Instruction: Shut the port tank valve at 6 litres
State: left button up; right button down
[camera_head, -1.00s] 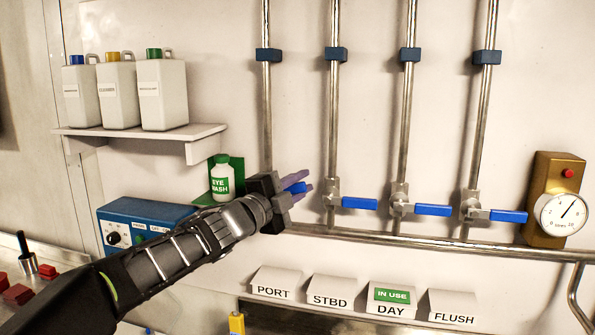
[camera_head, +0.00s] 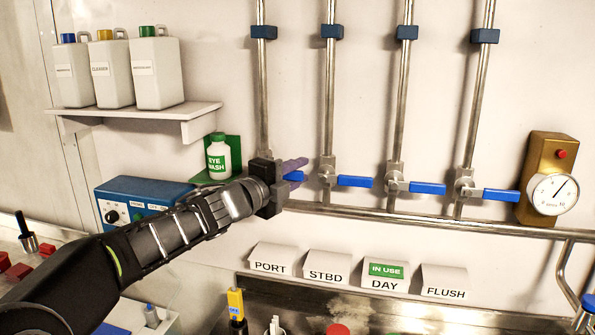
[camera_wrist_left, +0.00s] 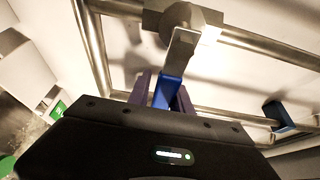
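The port valve is the leftmost of several valves, above the PORT sign (camera_head: 270,267). Its blue handle (camera_head: 294,177) points right, across its vertical pipe (camera_head: 263,95), and also shows in the left wrist view (camera_wrist_left: 167,92). My left gripper (camera_head: 290,174) is at this handle, with purple fingers on either side of it. Whether they press on it is unclear. The gripper body hides the valve body in the head view. The round gauge (camera_head: 553,195) at right, marked in litres, has its needle pointing up and right; its small numbers are hard to read. My right gripper is not in view.
Other blue handles (camera_head: 355,181) (camera_head: 428,188) (camera_head: 501,195) lie to the right, also pointing right. A horizontal pipe (camera_head: 400,216) runs below. An eye wash bottle (camera_head: 219,156) and blue box (camera_head: 140,203) are close to my arm. A green IN USE tag (camera_head: 386,270) sits on DAY.

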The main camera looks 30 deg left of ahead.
aim_at(287, 177)
pick_arm(q)
jog(key=o, duration=0.4)
jog(key=shift+c, duration=0.2)
jog(key=shift+s+a, duration=0.2)
jog(key=shift+s, duration=3.7)
